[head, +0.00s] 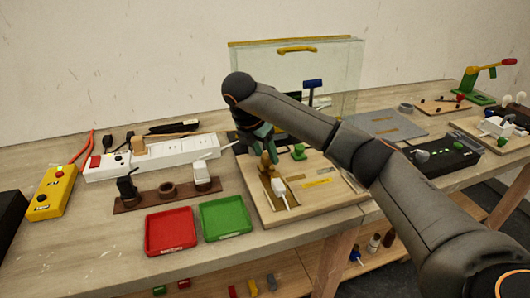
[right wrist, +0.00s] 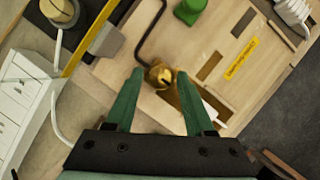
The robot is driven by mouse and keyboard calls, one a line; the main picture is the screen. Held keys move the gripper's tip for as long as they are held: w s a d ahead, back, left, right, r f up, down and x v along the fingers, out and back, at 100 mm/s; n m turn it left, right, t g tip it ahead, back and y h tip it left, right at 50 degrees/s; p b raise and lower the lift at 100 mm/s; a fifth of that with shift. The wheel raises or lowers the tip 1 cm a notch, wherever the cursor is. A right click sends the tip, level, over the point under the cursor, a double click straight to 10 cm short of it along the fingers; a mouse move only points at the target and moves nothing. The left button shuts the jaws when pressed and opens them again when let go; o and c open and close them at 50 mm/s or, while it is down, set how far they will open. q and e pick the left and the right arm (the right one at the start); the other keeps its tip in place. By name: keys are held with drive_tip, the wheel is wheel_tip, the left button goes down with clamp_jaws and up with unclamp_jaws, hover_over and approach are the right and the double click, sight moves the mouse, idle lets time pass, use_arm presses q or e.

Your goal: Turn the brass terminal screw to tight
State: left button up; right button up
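The brass terminal screw (right wrist: 159,75) shows in the right wrist view as a round gold knob on a wooden board (right wrist: 115,75). Brass-coloured parts also show below my right gripper (head: 264,140) in the head view. My right gripper (right wrist: 159,75) is open; its two green fingertips are apart, one on each side of the brass knob, with a small gap visible on both sides. I cannot tell how far above the knob the tips are. A dark bent rod (right wrist: 143,40) reaches to the knob. My left gripper is not in view.
A red tray (head: 171,231) and a green tray (head: 226,217) stand left of the board. A white power strip (head: 150,157) and a yellow box (head: 51,190) lie farther left. A clear panel with a yellow handle (head: 297,50) stands behind. My right arm covers part of the table.

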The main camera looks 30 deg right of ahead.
drive_tip(key=shift+o, duration=0.9)
use_arm(q)
drive_tip(key=p, duration=0.1)
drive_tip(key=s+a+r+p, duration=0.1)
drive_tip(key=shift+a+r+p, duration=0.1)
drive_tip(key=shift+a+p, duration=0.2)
drive_tip(key=shift+p, duration=0.05)
use_arm(e)
drive_tip(key=v, duration=1.2)
drive_tip(key=shift+r, duration=0.25)
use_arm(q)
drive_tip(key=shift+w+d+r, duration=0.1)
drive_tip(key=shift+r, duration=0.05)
